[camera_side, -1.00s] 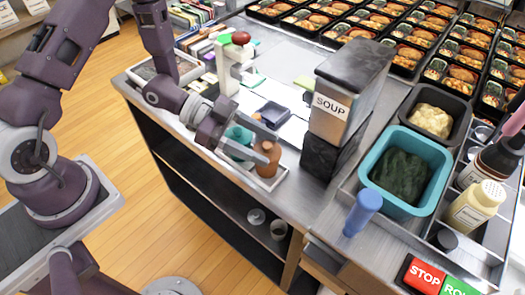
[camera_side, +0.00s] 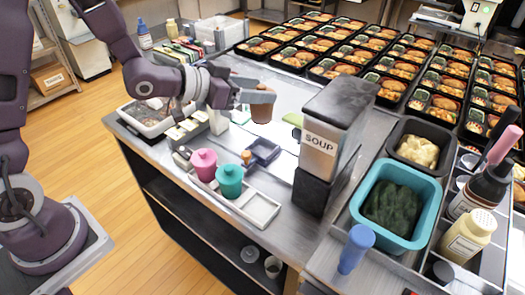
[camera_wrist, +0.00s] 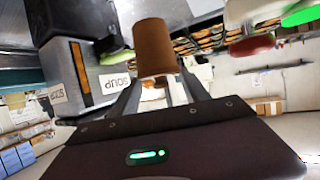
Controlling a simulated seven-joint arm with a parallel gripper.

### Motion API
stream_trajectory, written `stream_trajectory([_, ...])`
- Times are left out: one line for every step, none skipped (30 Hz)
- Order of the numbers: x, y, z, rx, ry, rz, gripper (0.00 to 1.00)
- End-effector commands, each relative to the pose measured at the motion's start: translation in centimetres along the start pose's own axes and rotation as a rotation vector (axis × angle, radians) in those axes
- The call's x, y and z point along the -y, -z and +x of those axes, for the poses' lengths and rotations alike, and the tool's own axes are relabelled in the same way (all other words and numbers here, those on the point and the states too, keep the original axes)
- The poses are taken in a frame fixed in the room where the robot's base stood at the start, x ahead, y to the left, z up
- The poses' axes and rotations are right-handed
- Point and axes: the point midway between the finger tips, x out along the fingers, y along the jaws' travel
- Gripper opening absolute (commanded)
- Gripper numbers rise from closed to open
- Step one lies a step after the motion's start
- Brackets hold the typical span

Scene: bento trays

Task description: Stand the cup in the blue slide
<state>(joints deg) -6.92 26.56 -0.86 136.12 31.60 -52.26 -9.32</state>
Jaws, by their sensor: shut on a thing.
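My gripper (camera_side: 258,97) is shut on a brown cup (camera_side: 262,112) and holds it in the air above the counter. In the wrist view the brown cup (camera_wrist: 155,48) sits between the fingers and looks close to upright; which end is up is hard to tell. A dark blue slide (camera_side: 264,152) lies on the counter, below the cup in the side view and left of the soup machine. The cup is apart from it. A small orange piece (camera_side: 246,157) shows at the slide's left end.
A white tray (camera_side: 262,211) holds a pink cup (camera_side: 204,165) and a teal cup (camera_side: 229,181); its right part is empty. The tall soup machine (camera_side: 330,130) stands right of the slide. Bento trays (camera_side: 330,69) fill the back. A blue bottle (camera_side: 356,248) stands front right.

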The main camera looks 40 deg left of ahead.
Motion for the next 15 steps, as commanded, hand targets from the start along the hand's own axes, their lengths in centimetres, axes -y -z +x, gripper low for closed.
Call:
stream_trajectory([-0.4,0.2,0.6,0.001,0.016,-0.007,0.0])
stream_trajectory([-0.3,0.4,1.0,0.001,0.034,-0.016,0.0])
stream_trajectory([-0.2,0.6,1.4,0.001,0.06,-0.026,0.0])
stream_trajectory([-0.1,0.8,1.7,0.0,0.081,-0.035,0.0])
stream_trajectory([-0.1,0.9,2.0,0.001,0.102,-0.043,0.0])
stream_trajectory([0.0,1.1,2.4,0.001,0.134,-0.057,0.0])
stream_trajectory([0.1,1.2,2.7,0.002,0.16,-0.066,0.0])
stream_trajectory([0.2,1.2,3.0,0.002,0.187,-0.078,0.0])
stream_trajectory([0.3,1.3,3.4,0.003,0.226,-0.094,0.0])
stream_trajectory([0.3,1.3,3.7,0.003,0.259,-0.106,0.0])
stream_trajectory([0.4,1.3,4.0,0.004,0.294,-0.121,0.0])
stream_trajectory([0.5,1.1,4.2,0.004,0.342,-0.14,0.0])
stream_trajectory([0.6,1.0,4.4,0.004,0.381,-0.156,0.0])
stream_trajectory([0.7,0.8,4.4,0.005,0.419,-0.171,0.0])
stream_trajectory([0.8,0.4,4.4,0.004,0.47,-0.191,0.0])
